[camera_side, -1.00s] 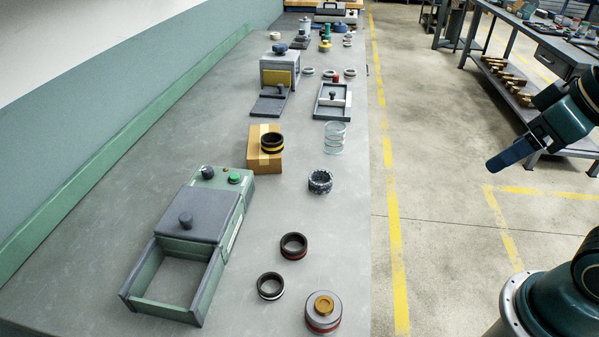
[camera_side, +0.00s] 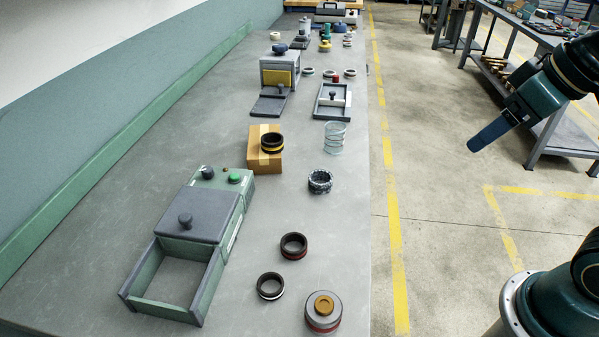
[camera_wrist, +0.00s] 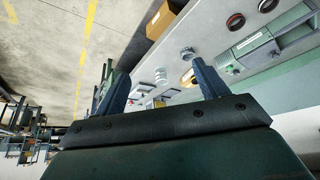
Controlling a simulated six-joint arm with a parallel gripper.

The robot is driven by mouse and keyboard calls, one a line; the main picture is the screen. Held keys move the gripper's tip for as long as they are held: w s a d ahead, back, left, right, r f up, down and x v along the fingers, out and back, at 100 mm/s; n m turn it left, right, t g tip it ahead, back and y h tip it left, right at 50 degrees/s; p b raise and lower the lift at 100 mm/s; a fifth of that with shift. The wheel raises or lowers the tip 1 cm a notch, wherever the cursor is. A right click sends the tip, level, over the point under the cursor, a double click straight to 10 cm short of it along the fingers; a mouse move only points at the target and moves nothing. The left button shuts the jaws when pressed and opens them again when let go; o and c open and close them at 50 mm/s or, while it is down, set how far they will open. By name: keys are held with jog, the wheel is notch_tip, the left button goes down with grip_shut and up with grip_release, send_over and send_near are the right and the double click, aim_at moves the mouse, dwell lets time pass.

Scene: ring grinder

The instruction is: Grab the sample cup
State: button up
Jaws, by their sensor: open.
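I cannot tell for certain which vessel is the sample cup. Candidates on the bench are a clear ribbed cylinder (camera_side: 335,138), a dark knurled ring-shaped vessel (camera_side: 320,181) and a grey round vessel with a red band and gold knob (camera_side: 323,312). The clear cylinder (camera_wrist: 161,76) and the knurled vessel (camera_wrist: 187,53) also show beyond my fingers in the wrist view. My gripper (camera_side: 471,147) hangs over the aisle right of the bench, apart from everything. In the wrist view my gripper (camera_wrist: 162,90) is open, its blue fingers wide apart with nothing held.
A green machine (camera_side: 206,215) with an open, empty drawer stands on the bench (camera_side: 90,235). Two dark rings (camera_side: 293,246) (camera_side: 270,286) lie near the front. A second bench (camera_side: 565,135) stands across the aisle.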

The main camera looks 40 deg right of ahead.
jog(key=w+r, duration=0.1)
jog(key=w, duration=0.7)
jog(key=n+g+y, duration=0.1)
jog(key=n, duration=0.2)
send_over(333, 136)
jog(key=s+d, duration=0.3)
jog(key=d, duration=0.1)
notch_tip(333, 136, down, 12)
jog(key=shift+a+f, duration=0.1)
jog(key=shift+a, duration=0.15)
jog(key=shift+w, duration=0.1)
jog(key=shift+x, duration=4.25)
jog(key=shift+a, duration=0.15)
jog(key=shift+x, duration=2.55)
